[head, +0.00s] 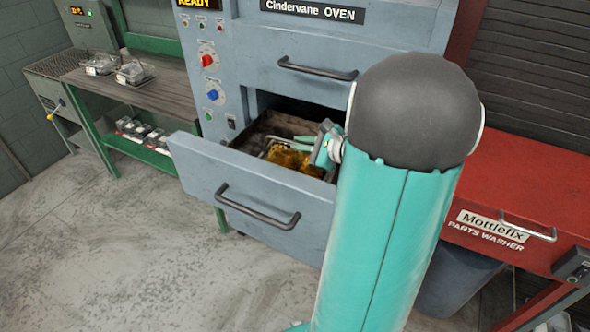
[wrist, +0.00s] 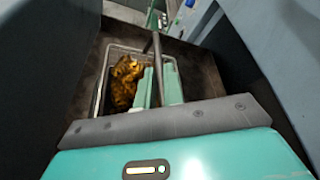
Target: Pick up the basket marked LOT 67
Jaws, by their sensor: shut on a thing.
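A wire basket (wrist: 101,82) holding golden-brown coils (wrist: 124,84) sits inside the pulled-out oven drawer (head: 240,188). The coils also show in the head view (head: 288,158). No LOT marking on this basket is readable. My gripper (wrist: 159,78) reaches down into the drawer, its teal fingers shut on the dark handle bar (wrist: 157,50) of the basket. In the head view my gripper (head: 322,148) is partly hidden by my own arm, which also covers the drawer's right end.
The blue-grey oven (head: 318,40) stands over the drawer, with a second handle above. A red parts washer (head: 520,190) is at the right. At the left, a bench (head: 140,92) carries other baskets (head: 134,72), with more on its green lower shelf. The floor in front is clear.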

